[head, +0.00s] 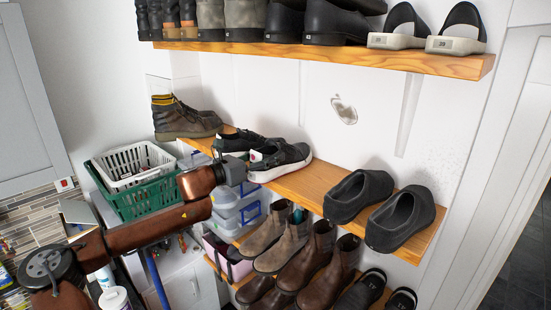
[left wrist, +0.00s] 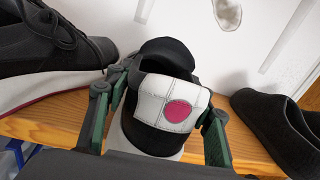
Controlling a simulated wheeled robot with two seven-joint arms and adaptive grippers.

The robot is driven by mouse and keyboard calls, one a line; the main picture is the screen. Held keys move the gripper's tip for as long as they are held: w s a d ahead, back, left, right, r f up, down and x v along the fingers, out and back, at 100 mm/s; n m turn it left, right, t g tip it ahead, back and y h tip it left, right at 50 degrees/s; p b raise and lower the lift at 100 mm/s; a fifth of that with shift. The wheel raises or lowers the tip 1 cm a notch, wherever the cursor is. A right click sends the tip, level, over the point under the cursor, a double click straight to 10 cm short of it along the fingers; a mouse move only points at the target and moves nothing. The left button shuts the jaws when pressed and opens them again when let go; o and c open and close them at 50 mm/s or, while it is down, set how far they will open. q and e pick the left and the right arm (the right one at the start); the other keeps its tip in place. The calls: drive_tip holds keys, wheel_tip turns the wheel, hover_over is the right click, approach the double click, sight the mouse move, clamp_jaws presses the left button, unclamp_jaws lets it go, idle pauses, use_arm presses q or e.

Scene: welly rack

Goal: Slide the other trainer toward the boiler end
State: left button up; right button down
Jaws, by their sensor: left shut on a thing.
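Two dark trainers with pale soles stand side by side on the middle wooden shelf. My left gripper (head: 247,167) is shut on the heel of the right-hand trainer (head: 284,156), whose toe points away to the right. In the left wrist view my gripper's green-sided fingers (left wrist: 163,112) sit on either side of this trainer's heel (left wrist: 150,102), which has a white patch with a pink dot. The left-hand trainer (head: 232,141) is close beside it and shows large in the left wrist view (left wrist: 52,48). My right gripper is not in view.
Brown ankle boots (head: 182,120) stand at the shelf's left end. Black clogs (head: 358,195) stand to the right, with bare shelf (head: 318,182) between them and the trainer. Several boots fill the lower shelf. An upper shelf (head: 350,57) holds more footwear. Baskets (head: 135,200) stand left.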

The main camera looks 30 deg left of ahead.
sight(257, 159)
use_arm(q)
drive_tip(key=shift+w+a, duration=0.1)
drive_tip(key=shift+a, duration=0.3)
drive_tip(key=o, duration=1.5)
drive_tip(key=shift+f, duration=0.1)
drive_tip(key=shift+s+a+f, duration=0.1)
drive_tip(key=shift+s+a, duration=0.1)
drive_tip(key=shift+s, duration=0.1)
drive_tip(key=shift+v, duration=5.7)
